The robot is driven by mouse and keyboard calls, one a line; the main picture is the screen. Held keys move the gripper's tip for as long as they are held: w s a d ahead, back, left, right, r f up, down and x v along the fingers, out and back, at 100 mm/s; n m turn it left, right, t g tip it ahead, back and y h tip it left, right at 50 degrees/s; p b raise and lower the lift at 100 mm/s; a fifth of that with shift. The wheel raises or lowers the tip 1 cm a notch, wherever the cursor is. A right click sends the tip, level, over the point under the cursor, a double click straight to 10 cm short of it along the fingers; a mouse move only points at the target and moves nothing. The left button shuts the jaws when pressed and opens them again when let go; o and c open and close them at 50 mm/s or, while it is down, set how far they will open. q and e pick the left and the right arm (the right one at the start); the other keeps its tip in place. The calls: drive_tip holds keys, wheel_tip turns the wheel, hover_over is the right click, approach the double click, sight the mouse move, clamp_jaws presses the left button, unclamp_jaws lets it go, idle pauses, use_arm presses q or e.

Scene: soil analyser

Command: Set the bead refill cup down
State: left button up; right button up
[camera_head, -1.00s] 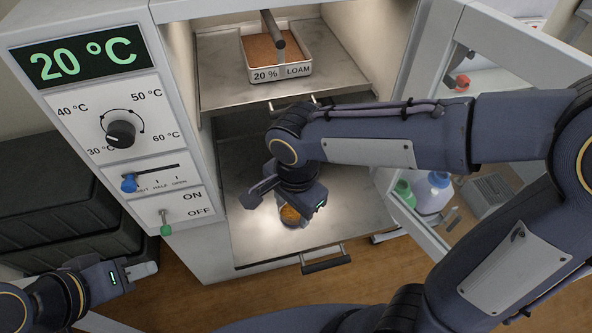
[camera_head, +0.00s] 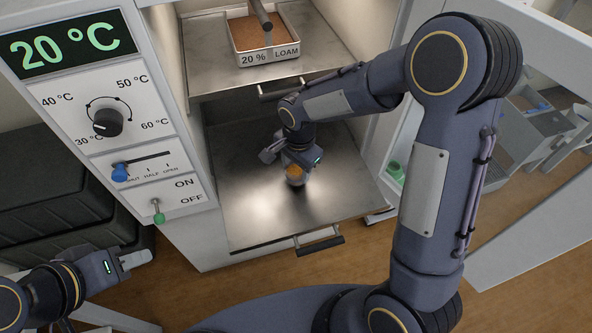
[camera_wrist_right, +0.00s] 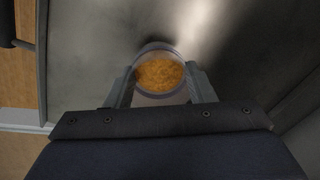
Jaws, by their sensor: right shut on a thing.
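The bead refill cup (camera_head: 294,174) is a small clear cup with orange beads in it. It is over the lower metal shelf (camera_head: 258,215) of the open cabinet. In the right wrist view the cup (camera_wrist_right: 160,72) is seen from above, between the two fingers of my right gripper (camera_wrist_right: 160,90). My right gripper (camera_head: 291,165) is shut on the cup. Whether the cup's base touches the shelf cannot be told. My left gripper (camera_head: 138,260) is empty at the lower left, away from the cabinet; its finger gap does not show clearly.
A tray labelled 20 % LOAM (camera_head: 268,58) stands on the upper shelf (camera_head: 215,80) above my right wrist. The lower shelf has a dark front handle (camera_head: 320,246). A control panel (camera_head: 110,130) is on the left. The lower shelf is bare around the cup.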

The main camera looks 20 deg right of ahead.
drive_tip(key=shift+f, duration=0.95)
drive_tip(key=shift+f+b, duration=0.2)
drive_tip(key=shift+b, duration=0.1)
drive_tip(key=o, duration=1)
drive_tip(key=shift+r, duration=0.1)
drive_tip(key=shift+r+p, duration=0.35)
drive_tip(key=shift+r, duration=0.15)
wheel_tip(320, 180, up, 12)
drive_tip(key=p, duration=0.1)
drive_tip(key=shift+s+d+f, duration=0.2)
drive_tip(key=shift+s+f, duration=0.05)
drive_tip(key=shift+s, duration=0.15)
